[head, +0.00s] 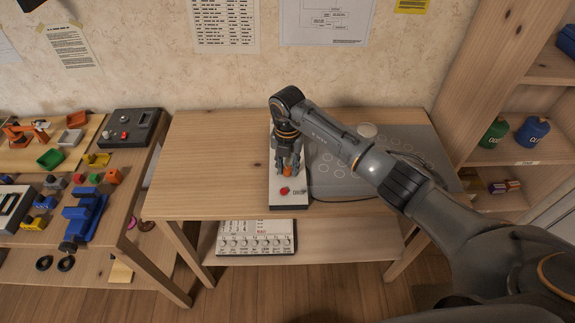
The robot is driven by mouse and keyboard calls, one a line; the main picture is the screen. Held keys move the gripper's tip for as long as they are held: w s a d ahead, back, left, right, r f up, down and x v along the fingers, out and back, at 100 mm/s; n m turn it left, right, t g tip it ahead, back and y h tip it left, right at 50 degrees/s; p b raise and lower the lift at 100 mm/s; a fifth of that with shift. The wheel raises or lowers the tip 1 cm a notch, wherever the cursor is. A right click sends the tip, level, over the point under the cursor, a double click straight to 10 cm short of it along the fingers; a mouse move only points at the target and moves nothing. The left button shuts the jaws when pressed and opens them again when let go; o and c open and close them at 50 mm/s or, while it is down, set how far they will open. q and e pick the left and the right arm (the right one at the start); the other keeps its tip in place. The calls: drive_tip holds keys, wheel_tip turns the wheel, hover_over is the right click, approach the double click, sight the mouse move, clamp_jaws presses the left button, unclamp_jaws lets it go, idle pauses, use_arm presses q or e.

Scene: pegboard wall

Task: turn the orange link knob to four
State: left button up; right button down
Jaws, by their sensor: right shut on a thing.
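The orange link knob (287,170) shows as a small orange patch between the fingers of my right gripper (288,172). My right gripper points down and is shut on the knob. The knob sits on a narrow panel (289,203) with a white front part, on the wooden table. A red button (284,190) is in front of the gripper on the same panel, with small dark lettering beside it. The knob's pointer and scale are hidden by the gripper or too small to read. My left gripper is not in view.
The table's left part (215,165) is clear. A white panel with several knobs (256,238) is on the lower shelf. A cluttered bench (115,215) stands left, shelves (500,150) right.

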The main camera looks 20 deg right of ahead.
sight(288, 169)
drive_tip(key=shift+m, duration=0.3)
drive_tip(key=shift+m+p, duration=0.8)
drive_tip(key=shift+m, duration=1.8)
drive_tip(key=c, duration=1.1)
unclamp_jaws()
drive_tip(key=shift+r, duration=0.2)
wheel_tip(288, 169, up, 12)
drive_tip(key=shift+f, duration=0.2)
